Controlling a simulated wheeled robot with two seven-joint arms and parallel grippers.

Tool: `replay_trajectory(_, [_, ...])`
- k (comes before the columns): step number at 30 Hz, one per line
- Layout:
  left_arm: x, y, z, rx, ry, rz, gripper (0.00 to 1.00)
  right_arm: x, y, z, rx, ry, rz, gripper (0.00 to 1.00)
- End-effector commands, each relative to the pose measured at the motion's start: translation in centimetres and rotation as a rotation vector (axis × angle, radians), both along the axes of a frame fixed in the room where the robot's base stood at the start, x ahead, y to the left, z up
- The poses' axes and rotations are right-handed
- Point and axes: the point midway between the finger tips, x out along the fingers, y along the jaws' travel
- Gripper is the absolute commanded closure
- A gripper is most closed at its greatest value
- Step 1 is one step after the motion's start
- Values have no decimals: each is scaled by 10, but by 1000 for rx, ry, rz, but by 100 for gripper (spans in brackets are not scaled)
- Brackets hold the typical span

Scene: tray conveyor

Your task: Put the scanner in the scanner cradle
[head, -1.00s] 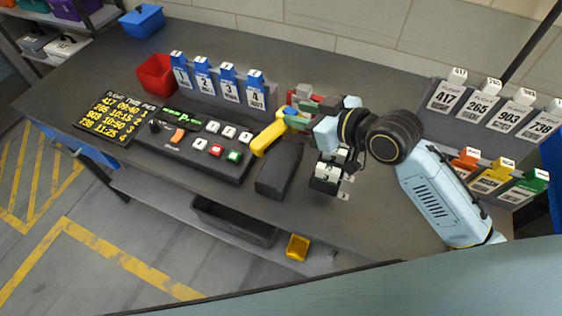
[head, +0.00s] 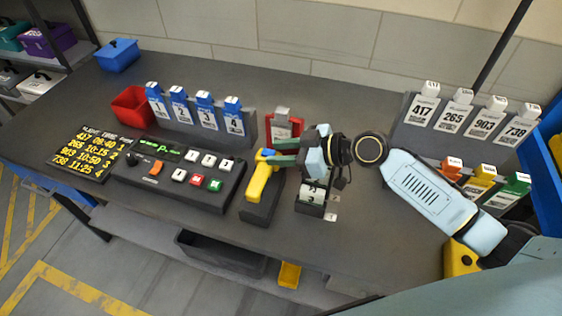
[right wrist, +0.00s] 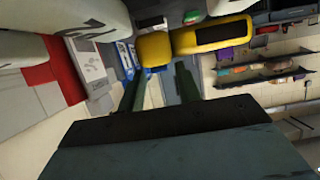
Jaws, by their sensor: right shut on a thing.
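The yellow scanner (head: 257,183) is in my right gripper (head: 268,155), which is shut on its upper part near a small blue patch. Its long yellow end points down and slightly left. The dark block-shaped scanner cradle (head: 263,210) stands on the table right of the control panel. The scanner's lower end overlaps the cradle's left side in the head view; I cannot tell whether they touch. In the right wrist view the yellow scanner (right wrist: 212,36) shows beyond the two fingers (right wrist: 160,88). My left gripper is not in view.
The control panel (head: 187,182) lies left of the cradle. A stand with blue numbered tags (head: 205,112) and a red-and-white holder (head: 283,126) are behind. A small numbered block (head: 311,196) stands close right of the cradle. Tag racks (head: 459,118) are at right.

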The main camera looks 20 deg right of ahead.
Motion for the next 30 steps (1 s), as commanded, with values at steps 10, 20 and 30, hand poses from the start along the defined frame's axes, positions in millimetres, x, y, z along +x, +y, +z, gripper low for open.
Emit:
replay_trajectory(10, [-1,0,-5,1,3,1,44,0,0,-27,1,-1,0,96])
replay_trajectory(20, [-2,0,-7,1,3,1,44,0,0,-30,-1,2,1,54])
replay_trajectory(30, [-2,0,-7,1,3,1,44,0,0,-29,-1,2,1,44])
